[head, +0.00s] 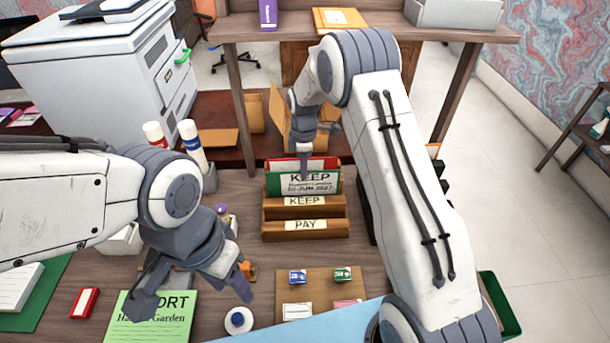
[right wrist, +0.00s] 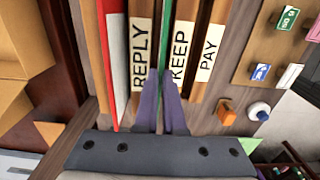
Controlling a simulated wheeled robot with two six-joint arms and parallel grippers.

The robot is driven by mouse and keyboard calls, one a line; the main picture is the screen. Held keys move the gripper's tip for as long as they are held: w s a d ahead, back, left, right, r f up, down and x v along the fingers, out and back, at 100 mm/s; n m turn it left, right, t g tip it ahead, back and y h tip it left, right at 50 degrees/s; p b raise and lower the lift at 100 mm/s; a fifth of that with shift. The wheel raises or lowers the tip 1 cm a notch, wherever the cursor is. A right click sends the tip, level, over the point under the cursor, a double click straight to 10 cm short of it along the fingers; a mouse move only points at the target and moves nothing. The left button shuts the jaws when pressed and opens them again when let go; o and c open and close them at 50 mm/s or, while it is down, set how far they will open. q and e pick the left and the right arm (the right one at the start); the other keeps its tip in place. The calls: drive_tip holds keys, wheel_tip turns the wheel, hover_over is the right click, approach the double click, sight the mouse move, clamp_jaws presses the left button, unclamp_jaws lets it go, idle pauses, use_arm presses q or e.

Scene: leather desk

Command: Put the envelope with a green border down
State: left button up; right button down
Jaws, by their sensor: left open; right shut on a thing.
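The envelope with a green border (head: 303,184) stands upright in the wooden letter rack (head: 305,230). Its face bears the word KEEP and a date line. In the right wrist view its green edge (right wrist: 166,32) shows between the REPLY label (right wrist: 141,55) and the KEEP label (right wrist: 182,52), so it is in the slot behind the KEEP divider. My right gripper (right wrist: 165,88) is shut on its top edge; in the head view the arm partly hides this grip. My left gripper (head: 196,292) is open and empty above the front left of the desk.
A red-bordered envelope (head: 290,165) stands in the slot behind. The PAY divider (head: 306,225) is at the front. A brown board (head: 322,287) with small cards lies before the rack. A green sheet (head: 165,325) lies under my left gripper. A round white-and-blue item (head: 239,321) stands nearby.

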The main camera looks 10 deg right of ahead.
sight(304, 196)
wheel_tip(304, 196, down, 3)
drive_tip(key=shift+r+p, duration=0.2)
drive_tip(key=shift+p, duration=0.25)
drive_tip(key=shift+f, duration=0.5)
drive_tip(key=shift+f, duration=0.1)
drive_tip(key=c, duration=1)
unclamp_jaws()
drive_tip(key=shift+s, duration=0.1)
